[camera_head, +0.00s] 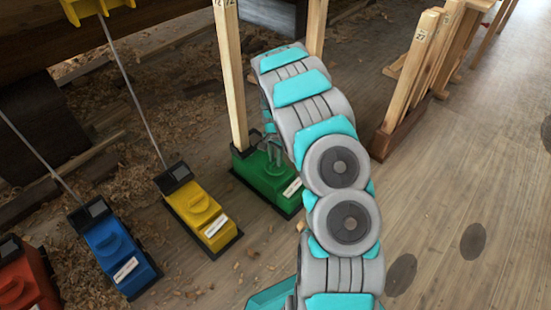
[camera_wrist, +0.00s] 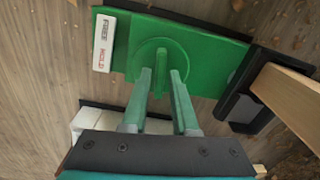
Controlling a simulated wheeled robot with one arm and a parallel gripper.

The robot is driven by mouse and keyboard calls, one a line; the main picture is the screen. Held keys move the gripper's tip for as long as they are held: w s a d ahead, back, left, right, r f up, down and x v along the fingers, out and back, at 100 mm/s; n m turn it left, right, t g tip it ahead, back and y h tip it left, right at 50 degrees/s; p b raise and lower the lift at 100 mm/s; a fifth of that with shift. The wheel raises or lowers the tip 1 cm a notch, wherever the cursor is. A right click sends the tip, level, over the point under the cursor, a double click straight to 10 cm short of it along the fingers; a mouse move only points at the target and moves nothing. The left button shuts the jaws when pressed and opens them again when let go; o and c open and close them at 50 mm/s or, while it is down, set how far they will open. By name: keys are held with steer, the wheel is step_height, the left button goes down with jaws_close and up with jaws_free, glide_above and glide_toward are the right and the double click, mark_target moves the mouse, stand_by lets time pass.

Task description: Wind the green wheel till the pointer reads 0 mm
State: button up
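The green box (camera_head: 266,182) stands on the floor at the foot of a wooden post. In the wrist view, its round green wheel (camera_wrist: 160,45) faces me, with a raised bar (camera_wrist: 161,72) across it. My gripper (camera_wrist: 161,78) is over the wheel, its two fingers apart on either side of the bar, with narrow gaps seeming to show. In the head view my gripper (camera_head: 275,155) is just above the green box, partly hidden by my arm. A white label (camera_wrist: 104,43) on the box reads FREE and HOLD. I cannot make out a pointer or its reading.
Yellow (camera_head: 200,215), blue (camera_head: 115,250) and red (camera_head: 24,283) boxes stand to the left. Thin rods rise from the yellow and blue boxes. The wooden post (camera_head: 231,75) stands behind the wheel. A rack of numbered wooden pieces (camera_head: 410,85) is at right. The right floor is mostly clear.

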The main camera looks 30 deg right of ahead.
mark_target(275, 161)
steer(key=shift+o, duration=1.1)
step_height(275, 161, up, 8)
steer(key=shift+f+p, duration=0.1)
steer(key=shift+p, duration=0.2)
steer(key=shift+p, duration=0.35)
